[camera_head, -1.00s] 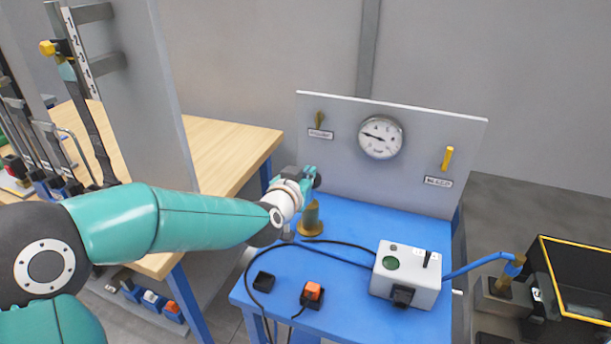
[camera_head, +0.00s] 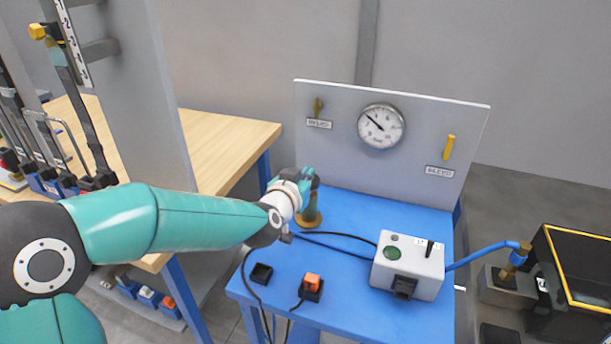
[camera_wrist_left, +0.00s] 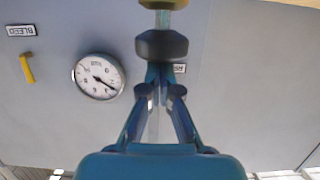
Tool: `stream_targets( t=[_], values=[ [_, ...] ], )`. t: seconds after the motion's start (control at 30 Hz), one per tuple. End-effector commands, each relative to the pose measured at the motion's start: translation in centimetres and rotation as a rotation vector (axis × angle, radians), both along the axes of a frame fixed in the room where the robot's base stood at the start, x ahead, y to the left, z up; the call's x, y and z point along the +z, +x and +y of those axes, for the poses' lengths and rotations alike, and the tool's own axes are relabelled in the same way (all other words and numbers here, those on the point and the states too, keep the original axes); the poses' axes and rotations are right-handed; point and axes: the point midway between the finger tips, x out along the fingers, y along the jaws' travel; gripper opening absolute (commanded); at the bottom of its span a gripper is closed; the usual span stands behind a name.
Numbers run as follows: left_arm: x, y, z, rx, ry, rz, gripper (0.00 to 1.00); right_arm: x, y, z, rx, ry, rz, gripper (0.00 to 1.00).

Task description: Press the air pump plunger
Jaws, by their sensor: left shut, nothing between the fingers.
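The air pump (camera_head: 309,217) is a brass-coloured cylinder standing upright on the blue table. Its top is hidden behind my left gripper (camera_head: 308,178) in the head view. The wrist view is upside down and shows the pump's black plunger knob (camera_wrist_left: 161,45) on a pale rod, with a bit of the brass body (camera_wrist_left: 163,3) at the picture's top edge. My left gripper (camera_wrist_left: 159,74) is shut and empty, its fingertips right at the knob's top, seemingly touching it. My right gripper is out of view.
A pressure gauge (camera_head: 381,126) and a yellow bleed lever (camera_head: 448,148) are on the grey back panel. A grey box (camera_head: 408,268) with a green button, black and blue hoses, and an orange switch (camera_head: 312,282) are on the table.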

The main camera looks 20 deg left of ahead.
Motion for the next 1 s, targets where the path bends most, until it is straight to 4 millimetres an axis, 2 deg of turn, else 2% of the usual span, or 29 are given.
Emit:
stream_targets(
  t=[0.03, 0.1, 0.13, 0.2, 0.4, 0.6, 0.73, 1.0],
  values=[
    [1.5, 0.0, -0.2, -0.004, 0.0, 0.002, 0.0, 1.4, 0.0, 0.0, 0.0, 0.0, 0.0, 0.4],
    [2.9, 0.0, -0.1, -0.002, 0.0, -0.003, 0.0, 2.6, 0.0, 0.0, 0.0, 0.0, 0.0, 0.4],
    [3.2, -0.3, -0.1, -0.002, 0.0, -0.004, 0.0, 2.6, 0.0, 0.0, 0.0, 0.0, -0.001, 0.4],
    [2.8, -2.2, 0.0, -0.002, 0.0, -0.006, 0.0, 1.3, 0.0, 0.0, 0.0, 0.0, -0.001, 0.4],
    [4.1, -6.4, 0.2, -0.001, -0.001, -0.01, 0.0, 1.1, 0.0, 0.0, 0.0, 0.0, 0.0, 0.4],
    [4.9, -8.9, 0.3, 0.0, 0.001, -0.012, 0.0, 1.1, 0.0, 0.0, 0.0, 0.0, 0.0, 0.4],
    [5.0, -9.6, 0.3, 0.0, 0.002, -0.012, 0.0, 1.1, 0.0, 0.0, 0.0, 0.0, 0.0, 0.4],
    [5.0, -9.6, 0.3, 0.0, 0.002, -0.012, 0.0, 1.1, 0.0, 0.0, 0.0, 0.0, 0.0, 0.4]
  ],
)
